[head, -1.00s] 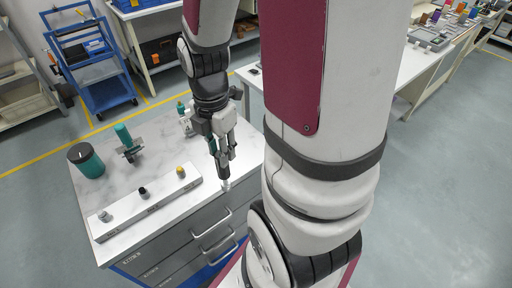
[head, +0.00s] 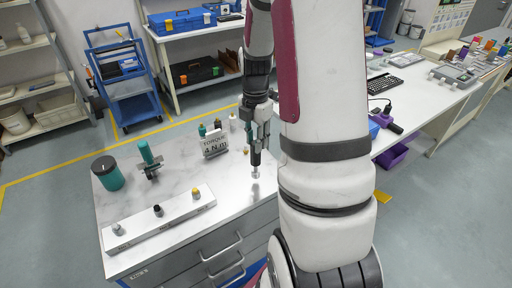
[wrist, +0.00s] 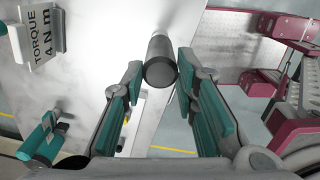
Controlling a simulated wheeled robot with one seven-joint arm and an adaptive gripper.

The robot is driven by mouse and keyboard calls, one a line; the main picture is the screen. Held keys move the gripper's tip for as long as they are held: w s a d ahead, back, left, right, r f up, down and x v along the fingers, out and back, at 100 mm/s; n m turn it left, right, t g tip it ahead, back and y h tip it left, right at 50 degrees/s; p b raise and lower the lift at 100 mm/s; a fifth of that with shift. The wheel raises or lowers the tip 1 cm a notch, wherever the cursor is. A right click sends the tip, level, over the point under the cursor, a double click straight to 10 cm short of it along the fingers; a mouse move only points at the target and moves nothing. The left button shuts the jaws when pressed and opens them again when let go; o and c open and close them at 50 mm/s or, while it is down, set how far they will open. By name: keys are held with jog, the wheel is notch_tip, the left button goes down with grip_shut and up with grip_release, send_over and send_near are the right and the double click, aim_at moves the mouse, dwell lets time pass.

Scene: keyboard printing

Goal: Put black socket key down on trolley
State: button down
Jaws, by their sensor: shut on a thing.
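My gripper (head: 257,138) is shut on a black socket key (head: 255,158), which hangs upright with its pale tip down. The tip appears over the right part of the marble-topped grey drawer trolley (head: 178,180); I cannot tell if it touches. In the wrist view, the round black end of the key (wrist: 160,72) sits between the teal finger pads, with its pale shank beyond. A white rack (head: 180,220) along the trolley's front edge holds a grey piece (head: 118,229), a black piece (head: 157,210) and a yellow-topped piece (head: 196,193).
Small bottles (head: 217,126) are behind the sign. A blue cart (head: 125,75) stands on the floor behind. Bare marble lies between rack and sign.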

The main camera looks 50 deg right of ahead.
jog(key=shift+f, duration=1.65)
jog(key=c, duration=1.3)
grip_release()
jog(key=shift+f, duration=0.1)
notch_tip(320, 180, up, 12)
jog(key=shift+a+r, duration=0.1)
jog(key=s+a+r+m+t, duration=0.2)
jog(key=s+a+r+m, duration=0.1)
jog(key=a+m, duration=0.3)
jog(key=s+a+r+m+t, duration=0.1)
jog(key=s+a+r+m, duration=0.3)
jog(key=a, duration=0.6)
jog(key=s+a+r+m+t, duration=0.2)
jog(key=s+a+r+m, duration=0.2)
jog(key=a+r+m, duration=0.2)
jog(key=shift+s+a+r+m+t, duration=0.15)
jog(key=shift+a+m, duration=0.4)
jog(key=shift+a, duration=0.1)
jog(key=shift+s+a+r+m+t, duration=0.1)
jog(key=shift+a+r+m+t, duration=0.05)
jog(key=shift+a+m, duration=0.45)
